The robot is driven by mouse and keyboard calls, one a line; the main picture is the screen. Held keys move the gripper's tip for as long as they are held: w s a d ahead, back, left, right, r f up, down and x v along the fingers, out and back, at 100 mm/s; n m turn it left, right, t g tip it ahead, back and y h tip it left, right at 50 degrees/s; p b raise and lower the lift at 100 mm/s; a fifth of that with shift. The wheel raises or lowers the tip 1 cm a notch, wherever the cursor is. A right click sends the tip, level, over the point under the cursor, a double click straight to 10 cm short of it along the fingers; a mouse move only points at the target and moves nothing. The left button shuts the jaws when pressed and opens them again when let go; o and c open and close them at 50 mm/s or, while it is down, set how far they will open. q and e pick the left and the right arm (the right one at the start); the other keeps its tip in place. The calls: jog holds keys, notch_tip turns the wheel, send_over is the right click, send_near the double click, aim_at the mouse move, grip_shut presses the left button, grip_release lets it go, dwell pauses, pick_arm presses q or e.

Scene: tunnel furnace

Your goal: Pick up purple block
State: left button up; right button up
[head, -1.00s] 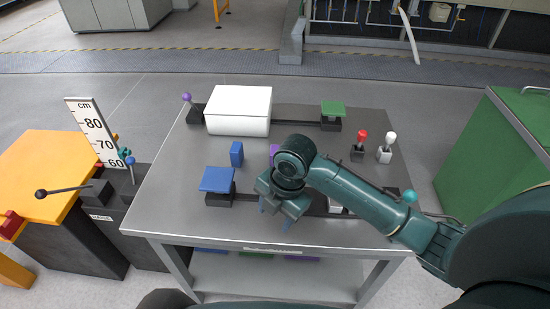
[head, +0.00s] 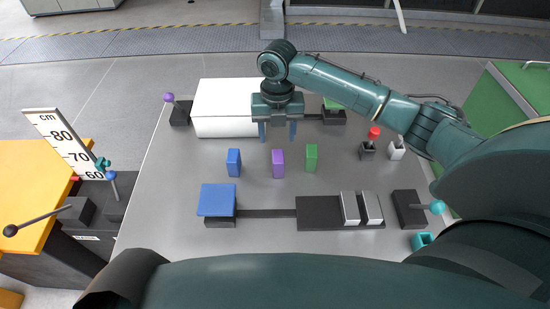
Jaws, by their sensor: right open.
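The purple block (head: 278,163) stands upright on the grey table (head: 160,215), between a blue block (head: 234,162) on its left and a green block (head: 311,157) on its right. My right gripper (head: 277,135) is open, with its fingers pointing down. In the picture it appears just above and behind the purple block, with nothing between its fingers. Its exact height over the table cannot be told. My left gripper is not in view.
A white box (head: 225,107) stands at the back left, near the gripper. A blue plate on a slider (head: 217,200) and a dark rail base (head: 318,213) lie in front. Red (head: 374,133) and white-topped (head: 397,148) levers stand right. The table around the blocks is clear.

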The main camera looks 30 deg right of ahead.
aim_at(278, 155)
notch_tip(278, 155, down, 4)
jog(key=shift+s+f, duration=0.15)
jog(key=shift+f, duration=0.05)
jog(key=shift+s+f, duration=0.15)
jog(key=shift+f, duration=1.3)
jog(key=shift+s+f, duration=0.1)
jog(key=shift+f, duration=1.3)
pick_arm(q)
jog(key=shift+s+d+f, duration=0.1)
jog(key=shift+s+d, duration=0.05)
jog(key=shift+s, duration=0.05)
pick_arm(e)
jog(key=shift+c, duration=0.4)
jog(key=c, duration=1)
